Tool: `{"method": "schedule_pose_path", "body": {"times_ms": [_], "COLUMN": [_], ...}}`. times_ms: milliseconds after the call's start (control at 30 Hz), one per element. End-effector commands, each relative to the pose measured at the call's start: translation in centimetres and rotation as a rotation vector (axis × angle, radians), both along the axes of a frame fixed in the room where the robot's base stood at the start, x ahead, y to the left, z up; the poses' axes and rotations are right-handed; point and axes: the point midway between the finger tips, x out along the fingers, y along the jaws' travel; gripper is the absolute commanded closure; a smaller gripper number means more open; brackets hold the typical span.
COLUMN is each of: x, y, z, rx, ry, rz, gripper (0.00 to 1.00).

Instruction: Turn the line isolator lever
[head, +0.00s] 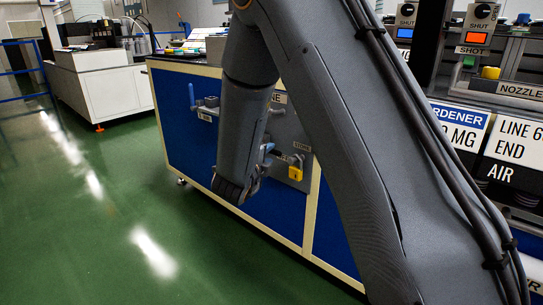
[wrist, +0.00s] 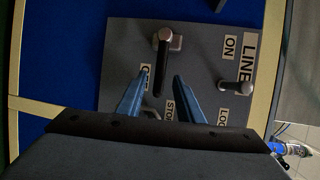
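The isolator lever (wrist: 161,66) shows in the wrist view as a black handle on a grey metal hub, mounted on a grey panel (wrist: 205,62). It points down in that picture, its free end near a partly covered label that seems to read OFF. An ON label (wrist: 231,47) sits to the right of the hub. My gripper (wrist: 162,76) is open, its two blue fingers on either side of the handle's lower part, with gaps visible. I cannot tell how deep the fingers reach.
A small peg (wrist: 236,88) with a grey knob stands right of my fingers, near a LOCK label. Green floor is clear at left.

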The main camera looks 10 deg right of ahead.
Motion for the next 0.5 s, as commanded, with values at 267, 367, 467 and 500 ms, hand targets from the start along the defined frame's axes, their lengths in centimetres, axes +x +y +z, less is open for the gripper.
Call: {"method": "schedule_pose_path", "body": {"times_ms": [267,367,467,500], "x": [3.3,3.9,4.1,4.1], "y": [-2.0,-2.3,-2.5,-2.5], "z": [-0.8,-0.9,-0.9,-0.9], "rx": [0.0,-0.001,-0.001,-0.001], "ry": [0.0,0.001,0.002,0.002], "rz": [-0.001,0.0,0.001,0.001], "gripper": [0.67,0.67,0.67,0.67]}}
